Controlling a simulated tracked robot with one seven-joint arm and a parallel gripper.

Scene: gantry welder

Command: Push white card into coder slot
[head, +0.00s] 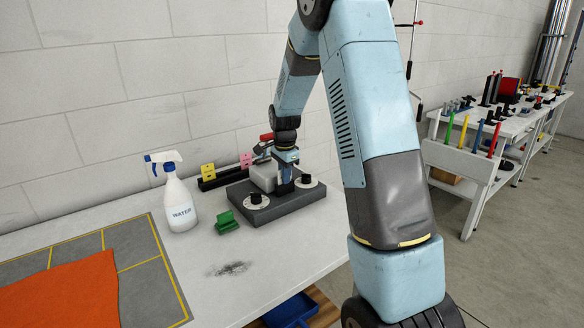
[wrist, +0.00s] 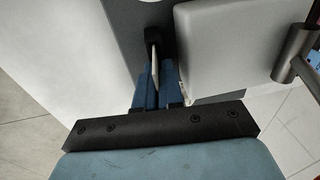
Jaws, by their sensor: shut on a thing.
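My gripper (head: 285,183) is at the coder (head: 268,213), a dark grey base with two black knobs on white dials and a pale grey block. Its blue fingers (wrist: 159,88) point at the base beside the grey block (wrist: 235,50). In the wrist view a thin pale edge, apparently the white card (wrist: 154,62), shows between the fingers, which are shut on it. The card's far end lies at a small black part. The slot is hidden, so I cannot tell whether the card is inside it. The card cannot be made out in the head view.
A spray bottle labelled WATER (head: 181,208) and a green holder (head: 227,222) stand left of the coder. A dark rack with yellow (head: 208,171) and pink (head: 246,160) cards lies behind. An orange cloth (head: 65,292) covers part of a grey mat.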

